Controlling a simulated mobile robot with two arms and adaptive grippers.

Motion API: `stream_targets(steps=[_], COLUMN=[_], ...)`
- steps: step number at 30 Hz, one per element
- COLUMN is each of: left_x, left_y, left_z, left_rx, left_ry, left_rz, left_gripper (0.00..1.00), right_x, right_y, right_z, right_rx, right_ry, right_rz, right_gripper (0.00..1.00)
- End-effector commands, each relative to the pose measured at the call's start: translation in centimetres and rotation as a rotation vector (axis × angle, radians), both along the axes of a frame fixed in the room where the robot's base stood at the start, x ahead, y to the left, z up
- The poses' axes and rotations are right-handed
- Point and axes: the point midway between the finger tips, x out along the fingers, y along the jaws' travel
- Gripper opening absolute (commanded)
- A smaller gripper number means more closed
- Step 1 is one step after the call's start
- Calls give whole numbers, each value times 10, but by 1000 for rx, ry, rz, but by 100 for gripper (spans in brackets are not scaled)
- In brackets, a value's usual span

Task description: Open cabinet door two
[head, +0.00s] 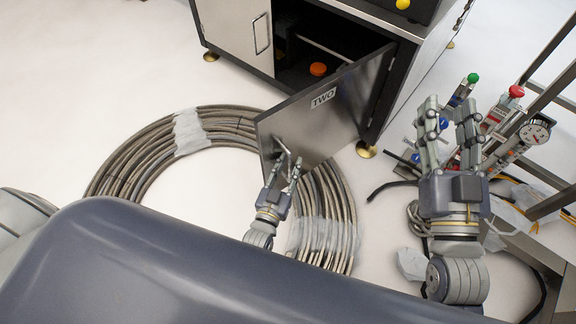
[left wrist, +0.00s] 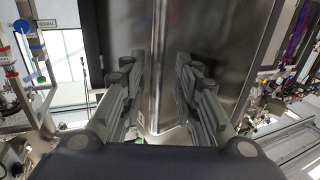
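Cabinet door two (head: 330,112), a steel panel labelled "TWO", stands swung well out from the dark cabinet (head: 283,22), and its compartment shows behind it. Its handle (head: 281,147) is near the free edge. My left gripper (head: 284,163) is at this handle with its fingers apart; I cannot tell whether they touch it. In the left wrist view the open fingers (left wrist: 158,75) point at a steel panel (left wrist: 215,55), with a gap between them. My right gripper (head: 447,108) is open and empty, to the right of the door.
A coil of grey hoses (head: 125,165) lies on the white floor below the door. The other cabinet door (head: 235,30) is at the left. An orange knob (head: 318,69) shows inside the cabinet. Valves with a red knob (head: 516,91) and a metal frame crowd the right side.

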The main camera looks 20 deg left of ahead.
Motion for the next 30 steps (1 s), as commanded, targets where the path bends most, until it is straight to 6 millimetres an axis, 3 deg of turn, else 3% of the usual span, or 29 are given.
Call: stream_targets(steps=[7,15,21,30], left_x=[-21,-78,-110,-122], left_y=[0,3,4,5], left_z=[-1,-1,-1,0], left_rx=[0,1,1,1], left_ry=[3,4,3,1], left_rz=[-1,1,2,3], left_gripper=[29,29,29,29], right_x=[0,0,0,0], right_y=[0,0,0,0], right_z=[-1,0,0,0], right_rx=[-1,0,0,0], right_ry=[1,0,0,-1], right_rz=[1,1,0,0], right_gripper=[40,40,40,40])
